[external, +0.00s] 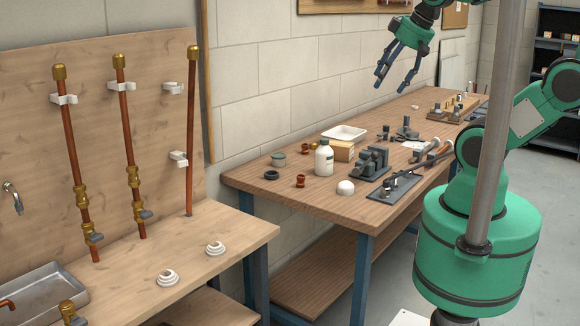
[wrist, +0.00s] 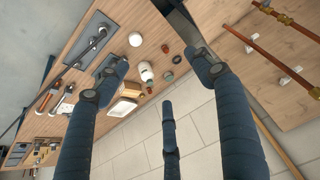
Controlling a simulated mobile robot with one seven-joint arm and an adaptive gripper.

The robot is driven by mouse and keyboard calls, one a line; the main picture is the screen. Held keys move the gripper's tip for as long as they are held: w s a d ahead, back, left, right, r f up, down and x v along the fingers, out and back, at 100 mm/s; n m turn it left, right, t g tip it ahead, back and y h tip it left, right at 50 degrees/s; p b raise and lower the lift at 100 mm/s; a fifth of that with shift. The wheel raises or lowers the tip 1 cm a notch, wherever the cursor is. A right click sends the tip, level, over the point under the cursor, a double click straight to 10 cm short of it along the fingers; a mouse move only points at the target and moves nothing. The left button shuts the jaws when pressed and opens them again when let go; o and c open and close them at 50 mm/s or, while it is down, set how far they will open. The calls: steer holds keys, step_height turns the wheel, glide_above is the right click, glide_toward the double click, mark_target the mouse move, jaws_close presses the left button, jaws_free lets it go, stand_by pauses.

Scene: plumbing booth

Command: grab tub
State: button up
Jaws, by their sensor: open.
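Beside the tub are a black ring (external: 271,175), copper fittings (external: 300,181) and a white bottle (external: 324,158). A white tray (external: 345,133), a cardboard box (external: 344,151), a white dome (external: 345,187) and a grey vise (external: 371,163) stand further right. The air above is clear.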

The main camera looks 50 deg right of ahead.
steer(key=shift+w+r, duration=0.1)
steer(key=w+d+r+m+g+p, duration=0.1)
steer(key=w+r+p, duration=0.15)
steer(key=w, duration=0.55)
steer(key=w+d+r+p, duration=0.2)
steer(key=w+r, duration=0.1)
steer(key=w, duration=0.6)
steer(key=w+d+f+g+p, duration=0.1)
steer(key=w+d+f+p, duration=0.1)
steer(key=w, duration=0.6)
steer(key=w+d+f+g+p, duration=0.1)
steer(key=w+d+f, duration=0.1)
steer(key=w, duration=0.6)
steer(key=w+d+f+m+g+p, duration=0.15)
steer(key=w+d+f+p, duration=0.3)
steer(key=w+f, duration=0.75)
steer(key=w+d+f+p, duration=0.1)
steer(key=w+d+f, duration=0.1)
steer(key=f, duration=0.3)
steer(key=w+d+f+p, duration=0.1)
steer(key=w+d+f, duration=0.1)
steer(key=w+f, duration=0.2)
steer(key=w+d+f+m+g, duration=0.1)
steer(key=w+d+f, duration=0.1)
steer(key=f, duration=0.6)
steer(key=shift+w+f+p, duration=0.2)
steer(key=shift+w+p, duration=0.2)
steer(key=shift+w, duration=0.15)
